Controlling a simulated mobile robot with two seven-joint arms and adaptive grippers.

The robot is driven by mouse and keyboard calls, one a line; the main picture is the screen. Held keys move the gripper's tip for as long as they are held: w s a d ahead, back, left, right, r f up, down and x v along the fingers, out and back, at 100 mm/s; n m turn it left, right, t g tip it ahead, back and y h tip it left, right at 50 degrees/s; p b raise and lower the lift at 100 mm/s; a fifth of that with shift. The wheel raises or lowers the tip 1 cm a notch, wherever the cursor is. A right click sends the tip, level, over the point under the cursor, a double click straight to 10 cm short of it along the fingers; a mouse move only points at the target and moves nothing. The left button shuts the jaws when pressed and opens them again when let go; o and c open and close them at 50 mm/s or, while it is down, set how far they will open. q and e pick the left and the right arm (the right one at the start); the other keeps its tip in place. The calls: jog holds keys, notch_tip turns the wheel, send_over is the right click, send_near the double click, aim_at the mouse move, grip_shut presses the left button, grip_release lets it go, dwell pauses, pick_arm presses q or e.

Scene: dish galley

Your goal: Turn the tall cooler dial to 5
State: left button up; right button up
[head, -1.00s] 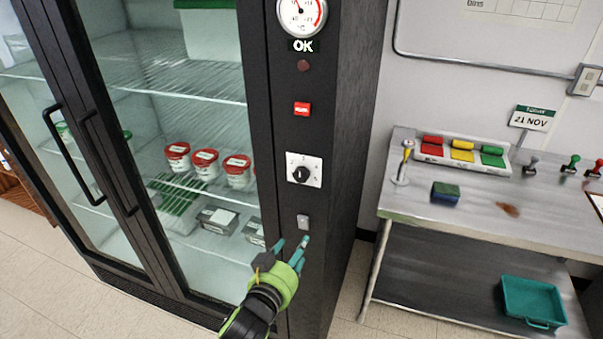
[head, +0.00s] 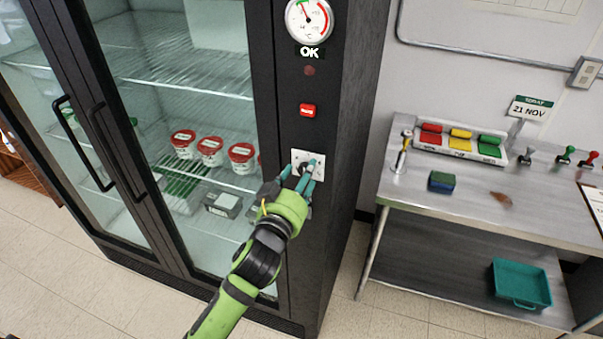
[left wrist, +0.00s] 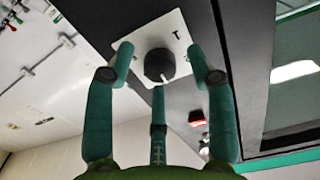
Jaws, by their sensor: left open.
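The tall cooler (head: 345,110) has a black front frame with a square white dial plate (head: 296,155) on it. My left gripper (head: 304,175) has teal fingers and is at the plate, covering most of the knob in the head view. In the left wrist view, the round black dial knob (left wrist: 159,65) sits on the white plate (left wrist: 150,32). The open fingers (left wrist: 163,70) are spread around the knob, with gaps at both sides. A white mark on the knob's edge faces the lower finger. The plate's numbers are not readable. My right gripper is not in view.
Tubs (head: 211,148) stand behind the cooler's glass. A steel table (head: 450,205) stands to the right.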

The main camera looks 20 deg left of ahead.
pick_arm(q)
grip_shut()
jog(key=shift+f+m, duration=0.1)
jog(key=shift+m, duration=0.3)
jog(key=m, duration=2.3)
jog(key=shift+a+r, duration=0.1)
jog(key=shift+r, duration=0.1)
dwell(0.5)
grip_release()
